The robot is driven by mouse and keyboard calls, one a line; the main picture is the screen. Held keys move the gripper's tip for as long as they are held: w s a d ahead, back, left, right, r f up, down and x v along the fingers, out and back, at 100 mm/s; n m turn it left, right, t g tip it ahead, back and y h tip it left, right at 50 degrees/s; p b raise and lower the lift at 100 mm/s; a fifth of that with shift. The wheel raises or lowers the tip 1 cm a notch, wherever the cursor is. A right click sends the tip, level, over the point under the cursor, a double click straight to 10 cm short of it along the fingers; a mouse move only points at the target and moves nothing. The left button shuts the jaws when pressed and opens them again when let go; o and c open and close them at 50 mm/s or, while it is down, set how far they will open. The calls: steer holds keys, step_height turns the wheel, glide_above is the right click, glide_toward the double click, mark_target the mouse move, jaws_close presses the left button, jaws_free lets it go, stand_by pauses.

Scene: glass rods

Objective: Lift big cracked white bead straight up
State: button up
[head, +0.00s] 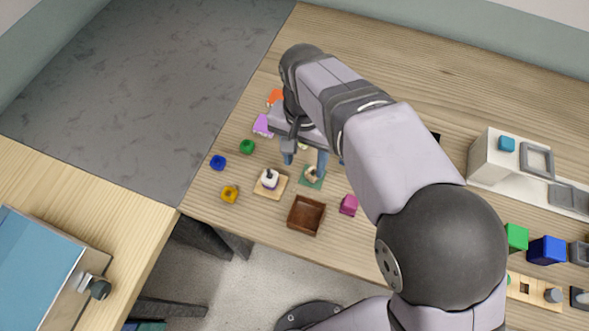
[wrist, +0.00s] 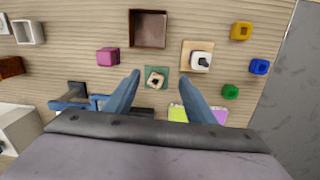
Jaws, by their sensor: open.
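A white bead (head: 269,180) sits on a wooden base with a dark peg-like top and a purple band under it; it also shows in the wrist view (wrist: 201,60). A smaller cream bead (head: 311,174) sits on a green base, also in the wrist view (wrist: 155,78). Cracks are too small to make out on either. My gripper (head: 305,160) is open and empty, pointing down. In the wrist view its fingertips (wrist: 160,78) stand apart, on either side of the cream bead, with the white bead outside them to the right. Height above the table is hard to tell.
Green (head: 247,146), blue (head: 217,162) and yellow (head: 229,194) beads lie to the left in the head view. An open brown box (head: 294,224) and a magenta block (head: 348,205) stand near the front edge. Purple and orange pieces lie behind my gripper.

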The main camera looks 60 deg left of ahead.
steer(key=r+n, duration=0.1)
glide_above(268, 170)
steer(key=shift+d+r+y, duration=0.1)
steer(key=shift+y, duration=0.3)
steer(key=shift+w+f+p, duration=0.1)
steer(key=shift+f+p, duration=1.75)
steer(key=shift+f, duration=1.9)
steer(key=c, duration=1.1)
